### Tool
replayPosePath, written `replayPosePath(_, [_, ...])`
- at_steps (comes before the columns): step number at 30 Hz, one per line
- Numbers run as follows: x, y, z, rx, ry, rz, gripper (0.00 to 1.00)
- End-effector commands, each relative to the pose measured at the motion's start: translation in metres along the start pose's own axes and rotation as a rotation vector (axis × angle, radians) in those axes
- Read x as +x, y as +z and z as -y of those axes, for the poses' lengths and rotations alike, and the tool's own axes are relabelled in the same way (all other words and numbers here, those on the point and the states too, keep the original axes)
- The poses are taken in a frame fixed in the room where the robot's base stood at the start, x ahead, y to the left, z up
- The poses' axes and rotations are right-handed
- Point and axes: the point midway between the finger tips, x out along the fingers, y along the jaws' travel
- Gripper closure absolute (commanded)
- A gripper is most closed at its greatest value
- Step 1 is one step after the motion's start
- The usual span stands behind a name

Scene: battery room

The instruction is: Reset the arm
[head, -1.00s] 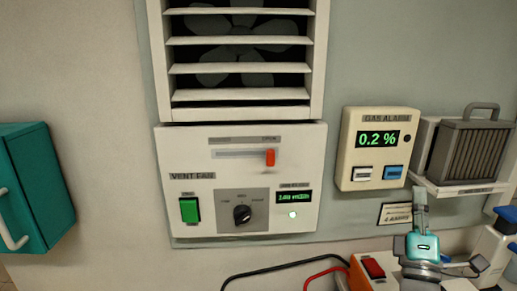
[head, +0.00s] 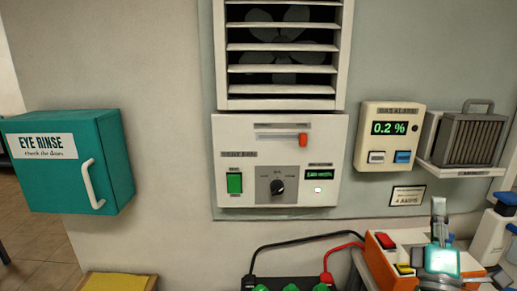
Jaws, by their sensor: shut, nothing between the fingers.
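My gripper (head: 438,207) is at the lower right of the head view, pointing up and away from me. Its fingers are shut with nothing between them. Its teal, lit body (head: 441,261) is in front of an orange and white device (head: 380,265) with red and yellow buttons. I cannot tell whether my arm touches that device. The rest of my arm is mostly out of view.
A vent fan panel (head: 230,157) is on the wall below a louvred vent (head: 281,104), its red slider (head: 303,139) at the right. A gas alarm (head: 389,109) reads 0.2 %. A teal eye rinse cabinet (head: 110,160) projects at left. Bottles (head: 492,240) stand at right.

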Motion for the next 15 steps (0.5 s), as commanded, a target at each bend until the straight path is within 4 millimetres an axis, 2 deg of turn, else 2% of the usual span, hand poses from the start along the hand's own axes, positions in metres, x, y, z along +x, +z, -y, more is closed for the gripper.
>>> replayPosePath(8, [-0.026,-0.011,0.016,0.079,-0.041,-0.03,1.0])
replayPosePath(15, [-0.065,-0.025,0.034,0.19,-0.101,-0.068,1.0])
